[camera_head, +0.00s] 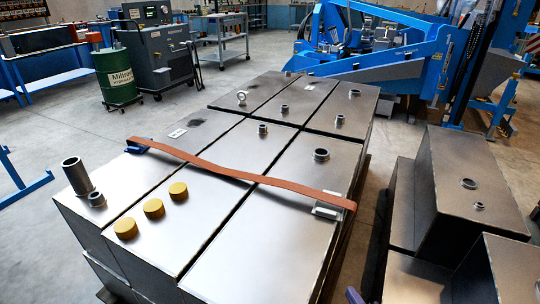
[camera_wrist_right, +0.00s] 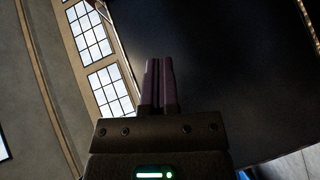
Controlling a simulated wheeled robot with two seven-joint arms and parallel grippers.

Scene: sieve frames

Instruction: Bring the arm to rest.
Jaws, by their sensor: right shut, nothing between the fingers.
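My right gripper (camera_head: 354,296) shows in the head view only as a small dark purple tip at the bottom edge, right of centre. The rest of that arm is out of that picture. In the right wrist view the gripper (camera_wrist_right: 159,85) has its two purple fingers side by side and closed, with nothing between them. A large dark surface fills the view behind the fingers, with tall windows to the left. My left gripper is in neither view.
Steel tanks (camera_head: 235,245) with fittings form a block in the middle, crossed by a brown strap (camera_head: 240,175). Three yellow caps (camera_head: 153,208) sit on top. More steel tanks (camera_head: 455,165) stand at right, a blue machine (camera_head: 380,65) behind. Open floor (camera_head: 60,125) lies left.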

